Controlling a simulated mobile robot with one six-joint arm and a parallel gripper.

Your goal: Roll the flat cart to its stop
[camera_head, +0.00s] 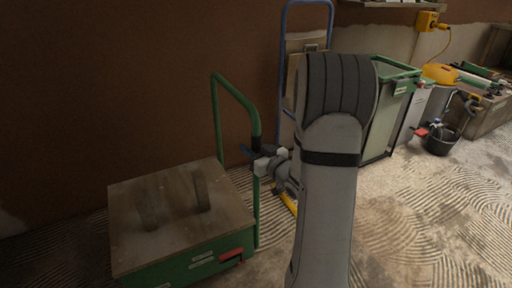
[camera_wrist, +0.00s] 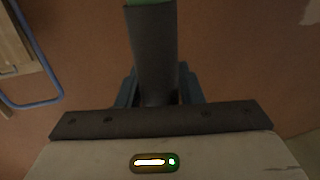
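The flat cart (camera_head: 176,188) stands at the lower left by the brown wall, with a worn wooden deck, green sides and a red tab on its front side. Its green tube handle (camera_head: 236,93) rises at the right end and has a dark grip sleeve. My gripper (camera_head: 252,153) is at this upright. In the wrist view the dark sleeve (camera_wrist: 154,50) runs between the two blue-grey fingers (camera_wrist: 158,88), which press close on both sides. My forearm hides part of the floor and wall. I cannot make out the stop.
A blue-framed hand truck (camera_head: 283,60) leans at the wall behind my arm. A green-rimmed bin (camera_head: 398,68), a black bucket (camera_head: 441,142) and a crate with tools stand to the right. The ridged floor (camera_head: 420,215) at the lower right is clear.

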